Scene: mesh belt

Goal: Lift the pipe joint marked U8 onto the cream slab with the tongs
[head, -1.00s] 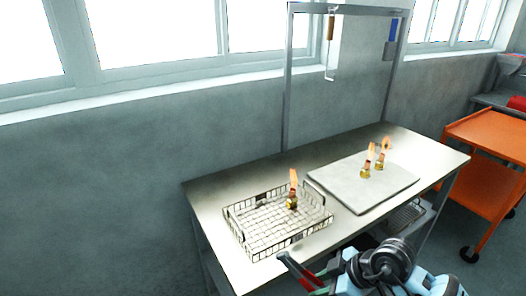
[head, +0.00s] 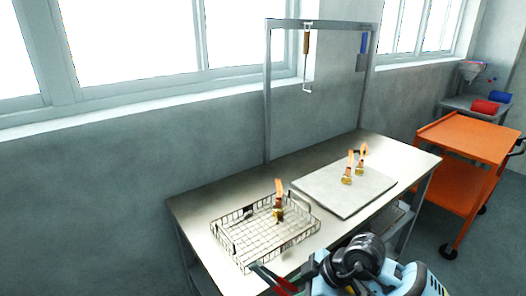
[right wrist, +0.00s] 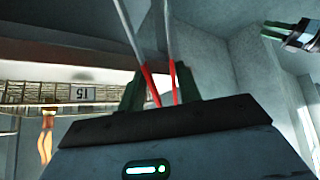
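A pipe joint (head: 280,214) with a brass lower part and a glowing orange upper part stands in the wire basket (head: 226,250). Two similar joints (head: 347,176) (head: 361,165) stand on the cream slab (head: 338,200). No U8 mark is legible. My right gripper (head: 268,280) is low at the basket's near side. In the right wrist view, its fingers (right wrist: 160,90) are shut on the red-handled tongs (right wrist: 150,78), whose ends run out of the picture. My left gripper (right wrist: 300,36) seems to show at that view's upper right; its opening is unclear.
The basket and slab sit on a metal bench (head: 200,210) with an overhead frame (head: 268,100), where a brown-handled tool (head: 306,45) and a blue-handled tool (head: 363,50) hang. An orange trolley (head: 470,138) stands at the right. Bare bench lies behind the basket.

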